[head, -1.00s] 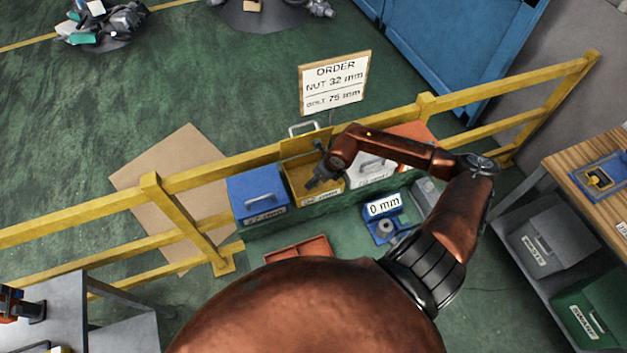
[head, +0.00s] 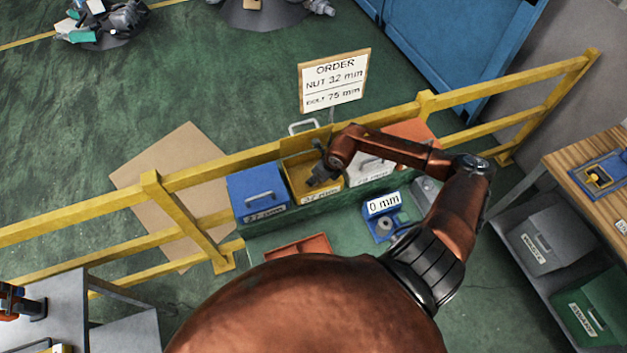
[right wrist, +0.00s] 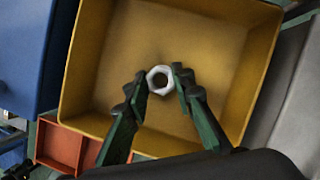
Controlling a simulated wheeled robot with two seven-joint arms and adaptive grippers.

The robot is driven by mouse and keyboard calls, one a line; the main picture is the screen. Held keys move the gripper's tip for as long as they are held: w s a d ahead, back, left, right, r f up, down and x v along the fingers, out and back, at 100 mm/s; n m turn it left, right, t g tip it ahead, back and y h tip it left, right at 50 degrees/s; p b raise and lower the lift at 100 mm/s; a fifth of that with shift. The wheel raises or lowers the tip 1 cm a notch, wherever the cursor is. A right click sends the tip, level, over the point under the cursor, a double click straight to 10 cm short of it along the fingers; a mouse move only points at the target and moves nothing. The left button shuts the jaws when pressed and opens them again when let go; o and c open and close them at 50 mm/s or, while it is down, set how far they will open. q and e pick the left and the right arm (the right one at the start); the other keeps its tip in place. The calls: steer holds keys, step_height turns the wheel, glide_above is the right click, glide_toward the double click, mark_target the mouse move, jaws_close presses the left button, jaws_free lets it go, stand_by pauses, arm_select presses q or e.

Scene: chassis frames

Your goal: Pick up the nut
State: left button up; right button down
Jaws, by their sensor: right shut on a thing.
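The nut (right wrist: 151,80) is a pale metal hex ring in the right wrist view, between my right gripper's fingertips, inside the yellow bin (right wrist: 237,95). My right gripper (right wrist: 159,84) is shut on the nut, one finger on each side of it. In the head view, my right gripper (head: 317,180) reaches down into the same yellow bin (head: 291,186), whose front label appears to read 32 mm; the nut cannot be made out there. My left gripper is not in view.
A closed blue bin (head: 257,190) stands left of the yellow one, a pale lidded bin (head: 371,171) right of it. A gauge reading 0 mm (head: 383,204) and a red-orange tray (head: 299,247) are nearer. A yellow railing (head: 228,174) runs behind. The order sign (head: 334,80) lists nut 32 mm, bolt 75 mm.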

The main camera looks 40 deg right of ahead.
steer(key=shift+r, duration=0.15)
steer(key=shift+r, duration=0.15)
step_height(320, 180, up, 2)
steer(key=shift+r+b, duration=0.1)
steer(key=shift+b, duration=0.8)
steer(key=s+a+r+b, duration=0.2)
steer(key=s+a+r, duration=0.2)
steer(key=s+r, duration=0.6)
steer(key=s, duration=0.3)
steer(key=shift+s, duration=0.15)
